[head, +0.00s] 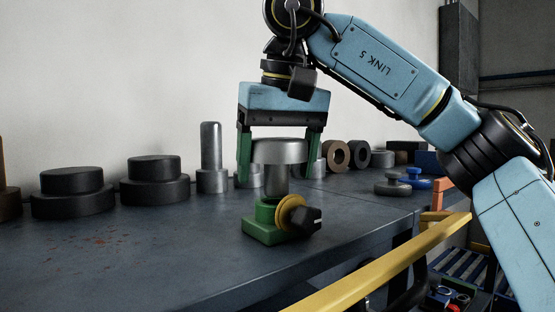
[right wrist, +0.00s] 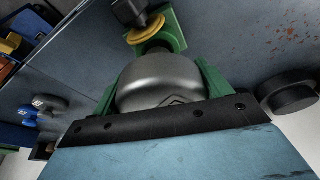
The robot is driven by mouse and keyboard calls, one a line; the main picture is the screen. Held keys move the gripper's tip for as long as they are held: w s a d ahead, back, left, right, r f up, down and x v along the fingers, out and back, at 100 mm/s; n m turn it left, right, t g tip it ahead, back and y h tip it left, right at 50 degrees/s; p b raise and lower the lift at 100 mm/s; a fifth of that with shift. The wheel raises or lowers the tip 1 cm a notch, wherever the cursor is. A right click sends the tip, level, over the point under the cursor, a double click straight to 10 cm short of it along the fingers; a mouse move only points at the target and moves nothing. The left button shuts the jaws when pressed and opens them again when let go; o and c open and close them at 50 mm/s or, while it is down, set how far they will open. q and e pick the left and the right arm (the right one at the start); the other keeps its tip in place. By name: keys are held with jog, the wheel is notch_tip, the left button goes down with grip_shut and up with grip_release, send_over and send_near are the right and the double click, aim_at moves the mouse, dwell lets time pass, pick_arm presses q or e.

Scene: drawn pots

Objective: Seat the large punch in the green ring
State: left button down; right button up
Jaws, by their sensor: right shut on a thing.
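The large punch (head: 279,152) is a grey metal piece with a wide round head and a narrower shank below. My right gripper (head: 279,172) is shut on its head, with one green finger on each side. The punch hangs upright, its shank right over the green ring (head: 264,233). The ring stands on a green base and has a yellow collar and a black knob at its side. Whether the shank's lower end is inside the ring or just above it, I cannot tell. In the right wrist view the punch head (right wrist: 160,80) fills the space between the fingers. My left gripper does not show.
Black stepped discs (head: 73,193) and a metal post (head: 212,160) stand on the dark bench to the left. Brown and grey rings (head: 336,156) and small knobbed pieces (head: 392,185) lie behind to the right. A yellow rail (head: 390,265) runs along the bench's right side.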

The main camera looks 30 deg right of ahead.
jog(key=shift+f+b, duration=0.75)
jog(key=shift+f, duration=0.55)
dwell(0.4)
jog(key=o, duration=1.9)
jog(key=shift+s, duration=0.1)
jog(key=shift+f, duration=0.15)
jog(key=p+v, duration=0.4)
jog(key=v, duration=0.7)
jog(key=shift+r, duration=0.4)
jog(key=shift+v, duration=0.9)
